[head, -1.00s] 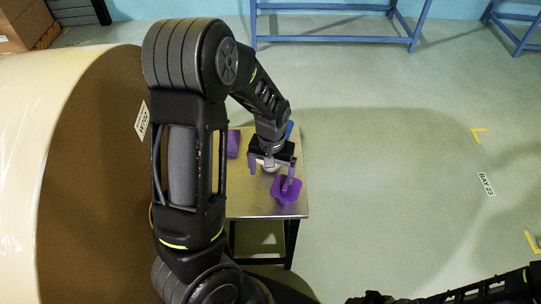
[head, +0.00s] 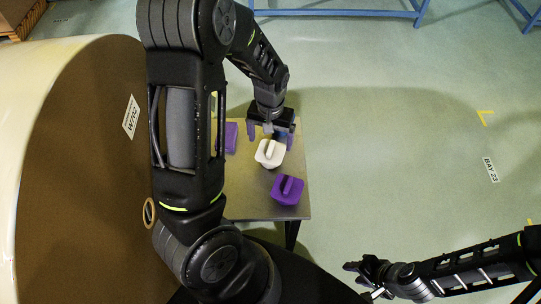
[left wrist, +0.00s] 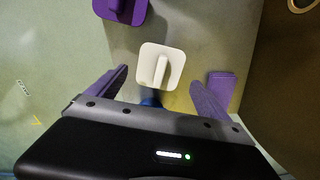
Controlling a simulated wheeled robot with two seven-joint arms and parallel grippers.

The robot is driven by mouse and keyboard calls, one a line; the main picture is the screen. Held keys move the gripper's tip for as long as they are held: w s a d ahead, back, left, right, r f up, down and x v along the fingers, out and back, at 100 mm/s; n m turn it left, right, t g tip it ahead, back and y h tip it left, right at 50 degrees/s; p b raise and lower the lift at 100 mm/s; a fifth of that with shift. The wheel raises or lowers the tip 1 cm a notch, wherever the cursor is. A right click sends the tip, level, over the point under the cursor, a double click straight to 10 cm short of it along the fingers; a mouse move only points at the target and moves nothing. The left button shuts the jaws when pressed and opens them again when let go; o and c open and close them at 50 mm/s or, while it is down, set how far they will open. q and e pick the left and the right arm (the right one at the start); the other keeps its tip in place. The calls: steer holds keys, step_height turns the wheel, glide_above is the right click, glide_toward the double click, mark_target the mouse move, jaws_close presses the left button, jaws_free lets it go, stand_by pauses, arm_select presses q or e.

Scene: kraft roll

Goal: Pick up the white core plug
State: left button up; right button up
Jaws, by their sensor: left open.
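The white core plug (head: 270,153), a rounded square with a raised grip bar, sits on the small metal-topped table (head: 255,207). It also shows in the left wrist view (left wrist: 161,66), ahead of and between the finger lines. My left gripper (head: 270,137) is open and empty, just beyond the plug in the head view; its purple fingers show in the left wrist view (left wrist: 158,80). Any contact with the plug cannot be told. My right gripper (head: 362,270) hangs low at the right, away from the table, its jaws too small and dark to judge.
A purple plug (head: 288,190) sits nearer on the table. Another purple object (head: 231,138) lies to the left, and a blue item (left wrist: 150,102) is partly hidden by my left gripper. The large kraft roll (head: 85,170) stands left of the table. Open floor lies to the right.

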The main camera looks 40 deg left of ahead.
mark_target(271, 147)
arm_select(q)
steer(key=shift+f, duration=1.25)
steer(key=shift+f, duration=0.1)
step_height(271, 147, down, 5)
steer(key=shift+f+p, duration=0.1)
steer(key=shift+p, duration=0.4)
steer(key=shift+c, duration=0.4)
steer(key=c, duration=1.2)
steer(key=shift+r, duration=0.2)
